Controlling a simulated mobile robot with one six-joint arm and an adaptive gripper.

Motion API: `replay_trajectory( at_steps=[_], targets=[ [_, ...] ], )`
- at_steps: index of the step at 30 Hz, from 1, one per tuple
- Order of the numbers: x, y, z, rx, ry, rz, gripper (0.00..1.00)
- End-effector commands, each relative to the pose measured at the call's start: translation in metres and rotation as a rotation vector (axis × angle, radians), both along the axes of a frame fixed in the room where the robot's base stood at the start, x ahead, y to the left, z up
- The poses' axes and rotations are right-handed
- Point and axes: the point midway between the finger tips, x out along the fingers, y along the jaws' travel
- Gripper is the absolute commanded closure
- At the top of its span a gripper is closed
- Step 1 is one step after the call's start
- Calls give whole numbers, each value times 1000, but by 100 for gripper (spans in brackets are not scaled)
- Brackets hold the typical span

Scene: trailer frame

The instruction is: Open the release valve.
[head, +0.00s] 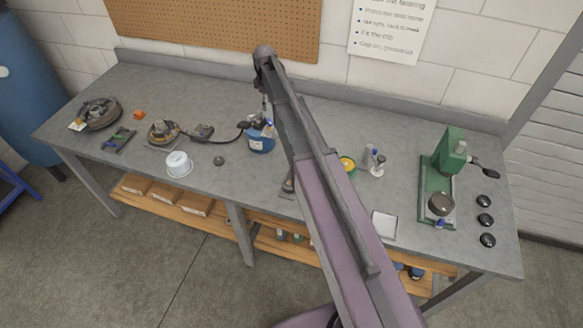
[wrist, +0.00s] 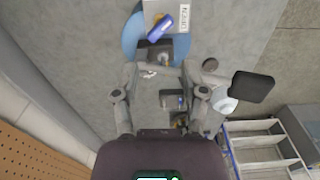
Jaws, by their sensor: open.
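A blue unit (head: 261,142) with a pale label stands on the workbench, left of my arm in the head view. A black-ended part reaches out to its left. In the wrist view I see a round blue body (wrist: 131,40), a blue cylinder (wrist: 160,27) and a pale labelled block (wrist: 181,14), with small metal parts below them. I cannot tell which part is the release valve. My gripper (wrist: 158,75) is open, its fingers apart with nothing held between them.
The bench (head: 330,205) also carries a white tub (head: 178,165), a round hub (head: 98,113), a gauge-like part (head: 163,132) and a green press (head: 436,185) with black knobs beside it. A pegboard (head: 215,25) hangs behind.

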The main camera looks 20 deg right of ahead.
Motion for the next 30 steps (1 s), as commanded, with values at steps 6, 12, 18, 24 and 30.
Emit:
replay_trajectory(
  at_steps=[6,12,18,24,30],
  targets=[
    [0,0,23,0,0,0,44],
    [0,0,39,0,0,0,44],
    [0,0,52,0,0,0,44],
    [-13,0,49,0,0,-26,44],
    [-37,-1,41,0,0,-96,44]
  ],
)
